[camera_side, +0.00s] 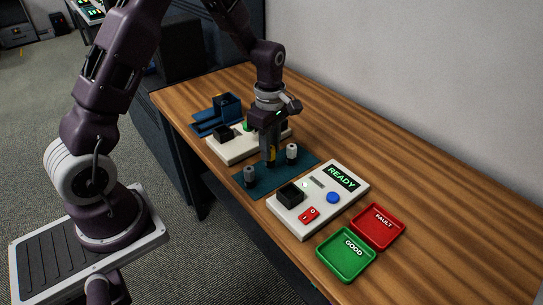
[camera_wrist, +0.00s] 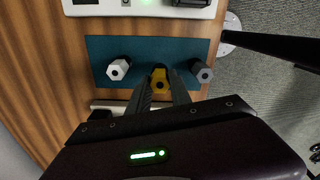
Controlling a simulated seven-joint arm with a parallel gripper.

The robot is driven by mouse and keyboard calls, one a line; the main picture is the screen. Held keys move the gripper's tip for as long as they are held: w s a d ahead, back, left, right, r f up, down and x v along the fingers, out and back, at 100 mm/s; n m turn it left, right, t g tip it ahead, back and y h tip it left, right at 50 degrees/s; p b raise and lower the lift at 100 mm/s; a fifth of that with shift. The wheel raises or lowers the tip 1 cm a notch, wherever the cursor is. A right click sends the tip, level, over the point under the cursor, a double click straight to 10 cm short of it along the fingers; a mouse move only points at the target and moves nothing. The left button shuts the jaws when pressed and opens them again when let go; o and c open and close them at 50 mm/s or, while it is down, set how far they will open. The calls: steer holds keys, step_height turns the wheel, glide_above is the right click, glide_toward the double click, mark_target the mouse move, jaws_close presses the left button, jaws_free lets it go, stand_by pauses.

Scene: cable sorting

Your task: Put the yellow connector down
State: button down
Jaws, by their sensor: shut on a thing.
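The yellow connector (camera_wrist: 160,78) is between the fingertips of my gripper (camera_wrist: 163,88) in the wrist view, over the teal mat (camera_wrist: 140,46). In the side view it shows as a small yellow patch (camera_side: 272,154) at my gripper (camera_side: 269,155), low over the mat (camera_side: 270,181). My gripper is shut on it. Whether its lower end touches the mat cannot be told. A white connector (camera_side: 292,151) stands upright on the mat to its right in the side view, and a grey connector (camera_side: 249,176) stands to its left.
A white test box (camera_side: 318,199) with a READY display (camera_side: 342,177) stands in front of the mat. A green GOOD tray (camera_side: 346,255) and a red FAULT tray (camera_side: 377,226) lie beyond it. Another white unit (camera_side: 232,149) and a blue holder (camera_side: 228,106) stand behind the mat.

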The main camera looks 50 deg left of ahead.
mark_target(271, 163)
steer(key=shift+f, duration=1.25)
steer(key=c, duration=1.2)
jaws_free()
steer(key=shift+f, duration=0.15)
steer(key=shift+o, duration=0.2)
